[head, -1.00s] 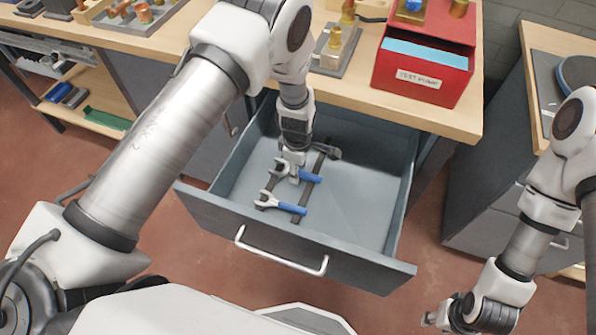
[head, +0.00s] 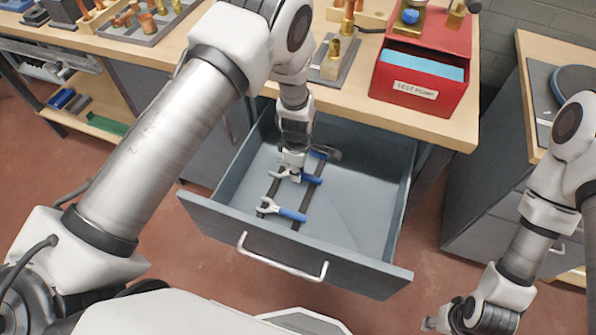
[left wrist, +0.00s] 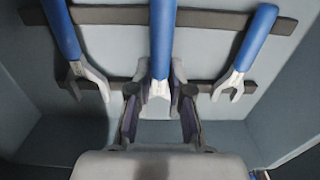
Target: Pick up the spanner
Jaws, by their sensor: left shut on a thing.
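Several blue-handled spanners lie on dark strips in the open drawer (head: 352,205). My left gripper (head: 292,160) reaches down into the drawer and is shut on the middle spanner (head: 311,180). In the left wrist view that spanner (left wrist: 160,45) runs between the two fingers (left wrist: 160,112). A second spanner (head: 290,214) lies nearer the drawer front. Another (head: 318,155) lies farther back, partly hidden by the gripper. In the left wrist view one spanner (left wrist: 62,30) is at left and one (left wrist: 255,38) at right. My right gripper (head: 440,322) hangs low at right, away from the drawer; its fingers are unclear.
The drawer's front panel with its handle (head: 282,262) and its side walls surround the spanners. The right part of the drawer floor is bare. A workbench (head: 440,128) overhangs behind, carrying a red box (head: 420,85) and fittings. Another cabinet (head: 490,215) stands at right.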

